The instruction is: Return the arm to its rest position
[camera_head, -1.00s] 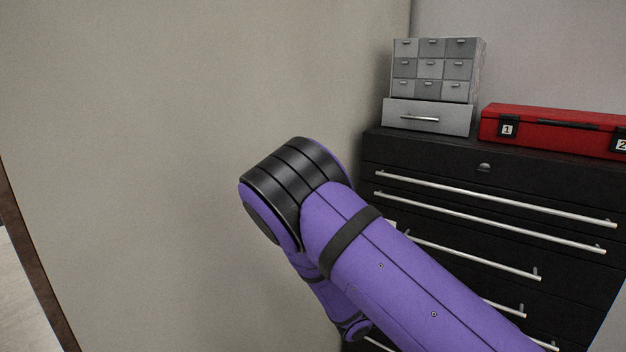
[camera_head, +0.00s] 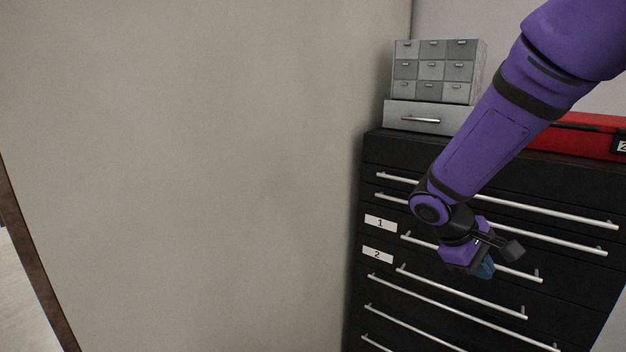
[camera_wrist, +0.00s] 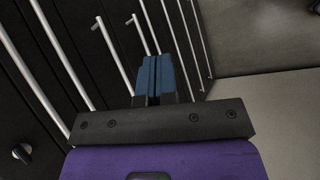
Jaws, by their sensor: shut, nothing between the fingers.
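My purple arm reaches down from the upper right in the head view. My gripper (camera_head: 486,269) hangs in front of the black drawer cabinet (camera_head: 400,150), at the height of its middle drawers. In the wrist view my gripper (camera_wrist: 161,76) shows its two blue fingers side by side, closed together with nothing between them. The cabinet's drawer bars run past the fingers in that view. I cannot tell the exact gap between the fingers and the drawer fronts.
A grey small-parts organizer (camera_head: 432,72) and a red toolbox (camera_head: 580,137) stand on the cabinet. Drawer labels 1 (camera_head: 380,223) and 2 (camera_head: 377,254) show at the cabinet's left. A plain wall (camera_head: 200,150) fills the left. Open floor (camera_wrist: 275,115) shows in the wrist view.

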